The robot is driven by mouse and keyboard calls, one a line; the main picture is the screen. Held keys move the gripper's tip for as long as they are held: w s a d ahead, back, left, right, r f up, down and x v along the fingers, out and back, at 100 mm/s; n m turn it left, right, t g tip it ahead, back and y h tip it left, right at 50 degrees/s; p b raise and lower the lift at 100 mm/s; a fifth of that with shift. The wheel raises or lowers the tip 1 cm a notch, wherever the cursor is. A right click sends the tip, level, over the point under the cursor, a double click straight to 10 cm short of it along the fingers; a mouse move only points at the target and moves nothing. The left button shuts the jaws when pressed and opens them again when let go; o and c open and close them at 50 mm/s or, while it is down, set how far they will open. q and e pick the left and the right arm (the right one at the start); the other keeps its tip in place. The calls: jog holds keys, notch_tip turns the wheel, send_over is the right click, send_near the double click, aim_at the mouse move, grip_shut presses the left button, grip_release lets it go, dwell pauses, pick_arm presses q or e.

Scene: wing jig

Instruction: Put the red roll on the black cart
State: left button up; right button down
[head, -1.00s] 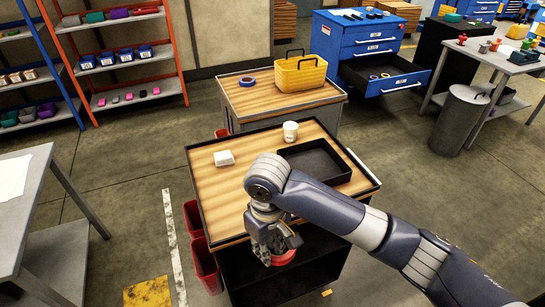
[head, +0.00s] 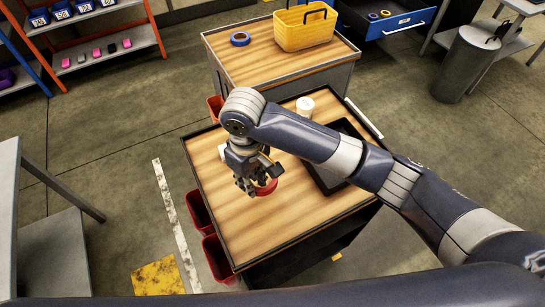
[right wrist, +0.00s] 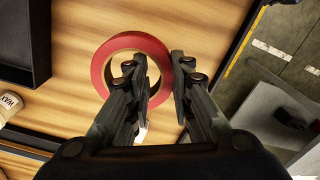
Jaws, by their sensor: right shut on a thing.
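The red roll (head: 265,188) is a ring held in my right gripper (head: 256,184), over the wooden top of the black cart (head: 295,220). In the right wrist view, the roll (right wrist: 103,58) has one side of its ring between the fingertips of the right gripper (right wrist: 161,62). The wood top (right wrist: 215,20) lies under it. The roll is on the top or just above it; I cannot tell which. My left gripper is not in view.
Bare wood lies in front of the roll. Another cart behind holds a yellow basket (head: 305,28) and blue tape (head: 240,39).

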jog(key=f, duration=0.2)
jog(key=s+f, duration=0.1)
jog(key=shift+d+p, duration=0.25)
jog(key=shift+p, duration=0.1)
jog(key=f, duration=0.3)
jog(key=f+p, duration=0.1)
jog(key=f, duration=0.1)
jog(key=shift+w+a+f, duration=0.15)
jog(key=shift+w, duration=0.1)
jog(key=shift+s+f, duration=0.1)
jog(key=shift+f, duration=0.2)
jog(key=shift+f, duration=0.15)
jog(key=c, duration=1.4)
grip_release()
notch_tip(320, 180, up, 12)
jog(key=shift+r+b, duration=0.2)
jog(key=shift+b, duration=0.75)
